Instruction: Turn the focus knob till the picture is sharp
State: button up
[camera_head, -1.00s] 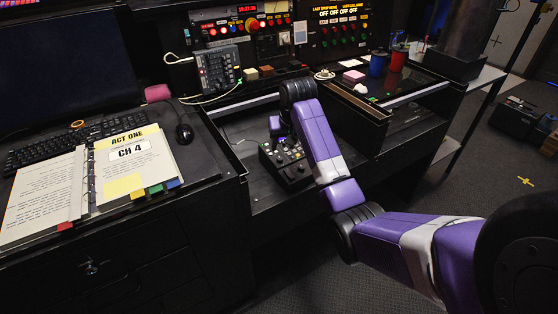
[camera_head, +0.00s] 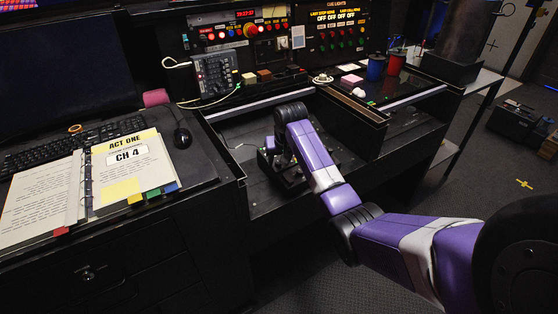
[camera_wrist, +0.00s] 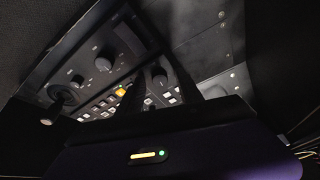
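The control panel (camera_wrist: 88,65) fills the left and middle of the wrist view, set in the black desk. I cannot read which knob is the focus knob. My gripper (camera_wrist: 160,85) is over the panel, its dark fingers apart on either side of the smaller knob; contact cannot be told. In the head view my arm hides most of the panel (camera_head: 292,184). No camera picture can be judged for sharpness.
An open binder (camera_head: 122,165), keyboard (camera_head: 75,143) and mouse (camera_head: 183,137) lie on the left, before a dark monitor (camera_head: 62,65). A ledge (camera_head: 350,112) borders the recess on the right. Blue and red cups (camera_head: 376,68) stand farther back.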

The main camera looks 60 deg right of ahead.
grip_shut()
jog(key=shift+r+n+p, duration=0.1)
jog(key=shift+n+p, duration=0.25)
jog(key=shift+n, duration=0.05)
jog(key=shift+n+p, duration=0.5)
jog(key=shift+n, duration=0.1)
jog(key=n+y+p, duration=0.1)
jog(key=n, duration=0.1)
jog(key=shift+d+n+t, duration=0.1)
jog(key=shift+n+t, duration=0.2)
jog(key=n+y, duration=0.1)
jog(key=n, duration=0.4)
jog(key=shift+d+p, duration=0.1)
jog(key=shift+p, duration=0.3)
jog(key=shift+n, duration=0.3)
jog(key=shift+o, duration=0.4)
grip_release()
